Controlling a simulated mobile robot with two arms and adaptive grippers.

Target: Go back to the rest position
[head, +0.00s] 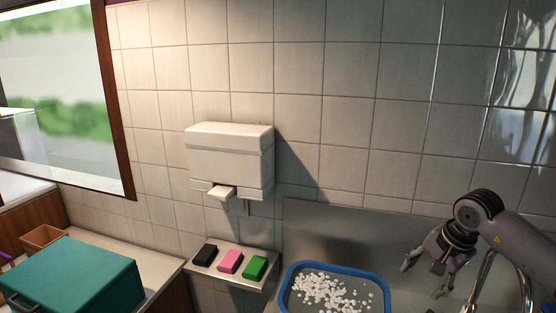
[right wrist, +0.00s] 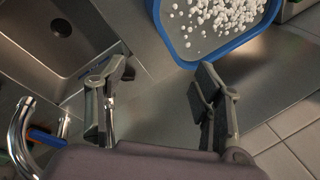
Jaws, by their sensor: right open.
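My right gripper (head: 424,277) hangs at the right of the head view, right of the blue tray (head: 379,276), apart from it. The tray holds many small white pieces (head: 330,292). In the right wrist view my right gripper (right wrist: 160,85) shows two spread fingers with nothing between them, over bare metal surface. The blue tray's rim (right wrist: 232,45) shows above the fingers there. My left gripper is not in the head view.
A curved metal tap (right wrist: 22,130) and a sink (right wrist: 70,35) are close to my right gripper. Black (head: 205,255), pink (head: 230,261) and green (head: 255,267) blocks lie on a small shelf. A teal box (head: 75,275) stands left. A white dispenser (head: 230,155) hangs on the tiled wall.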

